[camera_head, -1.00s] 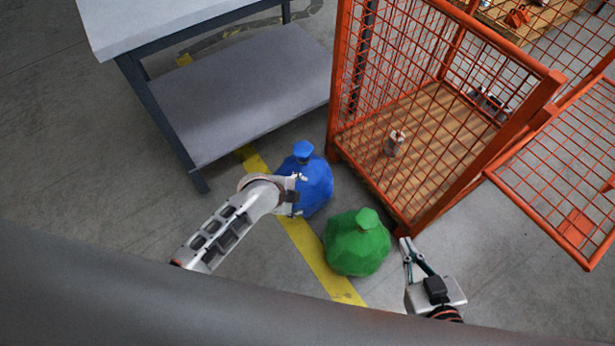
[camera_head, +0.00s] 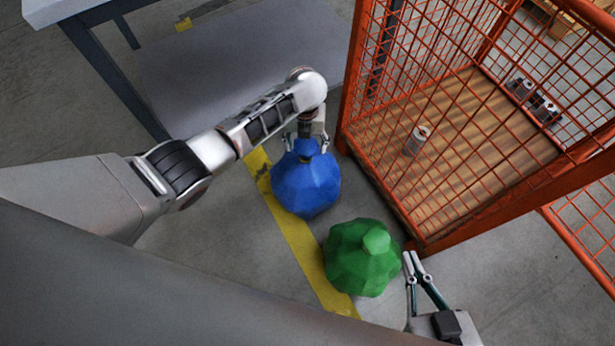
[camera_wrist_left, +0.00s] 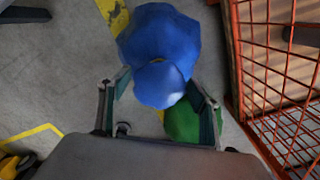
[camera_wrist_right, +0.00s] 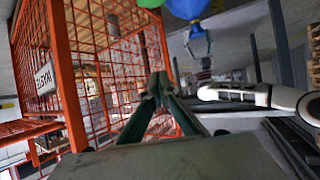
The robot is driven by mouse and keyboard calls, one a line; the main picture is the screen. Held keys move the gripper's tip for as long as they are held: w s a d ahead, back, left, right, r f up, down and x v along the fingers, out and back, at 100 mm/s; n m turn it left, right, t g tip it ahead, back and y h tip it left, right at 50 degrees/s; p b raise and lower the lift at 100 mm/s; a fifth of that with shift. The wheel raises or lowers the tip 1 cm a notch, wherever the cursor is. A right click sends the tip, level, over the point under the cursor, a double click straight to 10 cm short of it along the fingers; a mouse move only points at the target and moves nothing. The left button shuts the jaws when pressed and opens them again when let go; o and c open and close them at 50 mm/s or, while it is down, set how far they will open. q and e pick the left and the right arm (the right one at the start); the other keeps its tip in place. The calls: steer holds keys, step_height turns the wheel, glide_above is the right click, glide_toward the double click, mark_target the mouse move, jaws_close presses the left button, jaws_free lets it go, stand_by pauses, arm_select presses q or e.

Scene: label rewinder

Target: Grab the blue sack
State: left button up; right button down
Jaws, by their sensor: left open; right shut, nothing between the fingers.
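The blue sack (camera_head: 306,187) stands on the floor at the yellow line, left of the orange cage. My left gripper (camera_head: 306,146) is at the top of the sack, its open fingers on either side of the sack's knotted top. In the left wrist view the blue sack (camera_wrist_left: 160,40) lies ahead, with its top between the spread fingers of my left gripper (camera_wrist_left: 159,95). I cannot tell whether the fingers touch it. My right gripper (camera_head: 414,262) is shut and empty, right of the green sack. In the right wrist view its fingers meet (camera_wrist_right: 158,88).
A green sack (camera_head: 355,262) stands close in front of the blue one, to the right. The orange mesh cage (camera_head: 437,243), with a wooden floor (camera_head: 455,150), rises to the right. A grey table with a lower shelf (camera_head: 230,75) stands behind on the left.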

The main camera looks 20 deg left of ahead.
mark_target(305, 159)
arm_select(q)
steer(key=f, duration=0.2)
steer(key=shift+s+f+b, duration=0.25)
steer(key=shift+f+b, duration=0.05)
steer(key=shift+b, duration=0.05)
steer(key=shift+f, duration=0.25)
steer(key=f+b, duration=0.1)
steer(key=f, duration=0.1)
steer(key=shift+s+f+b, duration=0.25)
steer(key=shift+f+b, duration=0.05)
steer(key=shift+b, duration=0.05)
steer(key=shift+f+b, duration=0.35)
steer(key=shift+f, duration=0.35)
steer(key=shift+w+f, duration=0.1)
steer(key=shift+f, duration=0.2)
steer(key=shift+w+r, duration=0.15)
steer(key=shift+w, duration=0.05)
steer(key=shift+w+r, duration=0.1)
steer(key=shift+r, duration=0.2)
steer(key=shift+c, duration=0.5)
jaws_close()
arm_select(e)
steer(key=a+m, duration=0.1)
steer(key=a+r+m, duration=0.1)
steer(key=a, duration=0.1)
steer(key=shift+w+a+t+y, duration=0.2)
steer(key=shift+t+y, duration=0.1)
steer(key=shift+y, duration=0.1)
